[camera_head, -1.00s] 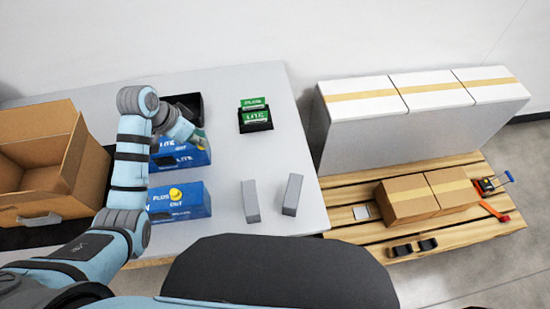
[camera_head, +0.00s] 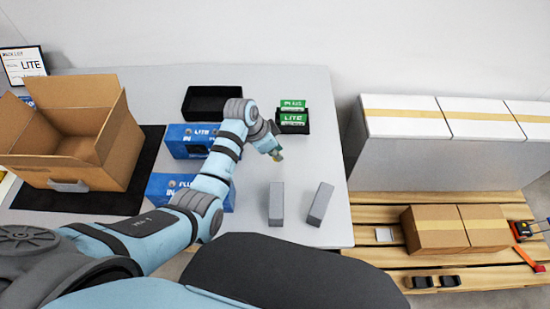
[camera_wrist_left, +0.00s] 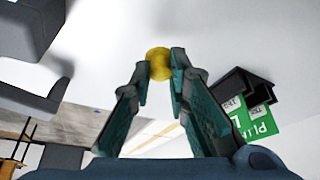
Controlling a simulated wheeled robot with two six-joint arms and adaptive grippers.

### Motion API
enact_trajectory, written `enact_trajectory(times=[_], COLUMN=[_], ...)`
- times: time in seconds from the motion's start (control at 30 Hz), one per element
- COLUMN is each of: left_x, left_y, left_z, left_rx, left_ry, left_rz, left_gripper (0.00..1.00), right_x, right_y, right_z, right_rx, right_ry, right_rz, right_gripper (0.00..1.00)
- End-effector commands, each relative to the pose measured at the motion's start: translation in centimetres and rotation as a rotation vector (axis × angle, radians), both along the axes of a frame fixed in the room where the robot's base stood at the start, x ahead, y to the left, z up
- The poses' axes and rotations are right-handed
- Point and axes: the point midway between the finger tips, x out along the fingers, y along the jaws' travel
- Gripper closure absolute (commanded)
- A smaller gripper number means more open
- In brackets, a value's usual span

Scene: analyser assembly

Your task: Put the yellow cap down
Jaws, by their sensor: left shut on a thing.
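The yellow cap (camera_wrist_left: 159,63) is between the fingertips of my left gripper (camera_wrist_left: 161,72) in the left wrist view. The gripper is shut on it. In the head view my left gripper (camera_head: 277,155) is over the light table (camera_head: 305,170), right of the blue boxes and just below the small black holder with green cards. The cap is too small and covered there to make out well. A gap between the cap and the table top cannot be judged. My right gripper is not in view.
Two grey blocks (camera_head: 276,203) (camera_head: 320,204) stand in front of the gripper. The black holder with green cards (camera_head: 293,121) is close behind it. Two blue boxes (camera_head: 185,141) (camera_head: 163,187), an empty black tray (camera_head: 211,103) and an open carton (camera_head: 75,135) lie to the left.

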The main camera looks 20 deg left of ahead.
Motion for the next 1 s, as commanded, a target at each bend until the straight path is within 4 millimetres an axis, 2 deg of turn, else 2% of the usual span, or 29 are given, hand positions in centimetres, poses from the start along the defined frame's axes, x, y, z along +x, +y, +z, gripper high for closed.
enact_trajectory(times=[0.03,0.13,0.47,0.5,0.6,0.87,1.0], left_x=[-0.1,-0.1,0.0,0.0,0.0,0.0,-0.1], left_y=[0.0,0.0,0.0,0.0,0.0,0.0,0.2], left_z=[-1.4,-2.8,-3.0,-3.0,-2.9,-2.9,-2.1], left_rx=[0.0,0.0,0.0,0.0,-0.001,-0.001,0.0], left_ry=[0.005,0.002,0.002,0.002,0.001,0.001,-0.001], left_rz=[0.001,0.001,0.001,0.001,0.001,0.001,0.001], left_gripper=[1.0,1.0,1.0,0.8,0.64,0.64,0.64], right_x=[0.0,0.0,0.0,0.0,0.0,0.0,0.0], right_y=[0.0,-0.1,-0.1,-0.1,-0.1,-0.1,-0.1], right_z=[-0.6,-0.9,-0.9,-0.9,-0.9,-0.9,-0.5], right_rx=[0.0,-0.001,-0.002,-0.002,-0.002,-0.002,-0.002], right_ry=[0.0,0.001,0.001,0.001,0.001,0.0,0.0], right_rz=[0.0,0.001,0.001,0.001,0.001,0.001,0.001], right_gripper=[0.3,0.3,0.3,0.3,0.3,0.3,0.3])
